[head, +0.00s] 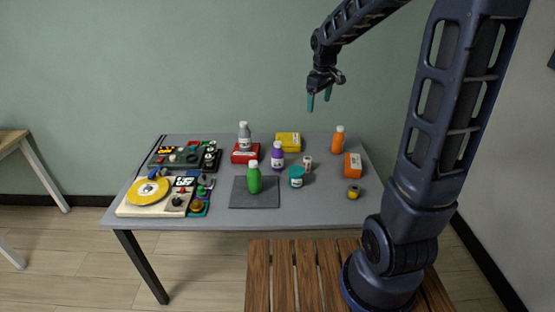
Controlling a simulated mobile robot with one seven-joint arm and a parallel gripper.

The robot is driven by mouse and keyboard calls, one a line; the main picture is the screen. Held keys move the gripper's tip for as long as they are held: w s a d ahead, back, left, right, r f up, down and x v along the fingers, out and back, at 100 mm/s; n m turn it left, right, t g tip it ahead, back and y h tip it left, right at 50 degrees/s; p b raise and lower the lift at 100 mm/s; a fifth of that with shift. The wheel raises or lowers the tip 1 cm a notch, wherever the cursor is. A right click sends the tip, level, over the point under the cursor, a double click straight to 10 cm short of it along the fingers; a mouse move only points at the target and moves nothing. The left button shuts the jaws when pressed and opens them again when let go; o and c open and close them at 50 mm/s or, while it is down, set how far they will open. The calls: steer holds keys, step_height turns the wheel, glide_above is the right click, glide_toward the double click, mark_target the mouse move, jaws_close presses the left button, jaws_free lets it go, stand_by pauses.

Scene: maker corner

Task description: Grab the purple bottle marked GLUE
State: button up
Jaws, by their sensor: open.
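A purple bottle (277,157) with a white cap and a pale label stands upright near the middle of the grey table. The label's writing is too small to read. My gripper (319,102) is open and empty, high above the back of the table, pointing down. In the picture it is up and to the right of the purple bottle, well apart from it.
A green bottle (254,178) stands on a dark mat (270,198), in front and left of the purple one. A teal jar (296,177), small can (307,163), yellow box (288,141) and red box (239,155) surround it. An orange bottle (338,140) stands right; equipment (135,208) fills the left.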

steer(key=w+a+f+n+g, duration=0.1)
steer(key=w+a+f+n, duration=0.2)
steer(key=w+a+f, duration=0.5)
steer(key=n+g, duration=0.1)
steer(key=n, duration=0.2)
glide_above(277, 143)
steer(key=d, duration=0.1)
step_height(277, 143, down, 10)
steer(key=shift+d, duration=0.1)
steer(key=shift+w+f, duration=0.1)
steer(key=shift+f, duration=0.35)
step_height(277, 143, down, 5)
steer(key=shift+r, duration=0.1)
steer(key=shift+w+a+f, duration=0.1)
steer(key=shift+a+f, duration=0.05)
steer(key=shift+f, duration=0.75)
steer(key=shift+s+a+f, duration=0.1)
steer(key=shift+a+f, duration=0.1)
steer(key=shift+f, duration=0.7)
steer(key=shift+w+a+f, duration=0.1)
steer(key=shift+a+f, duration=0.05)
steer(key=shift+f, duration=0.75)
steer(key=c, duration=1.6)
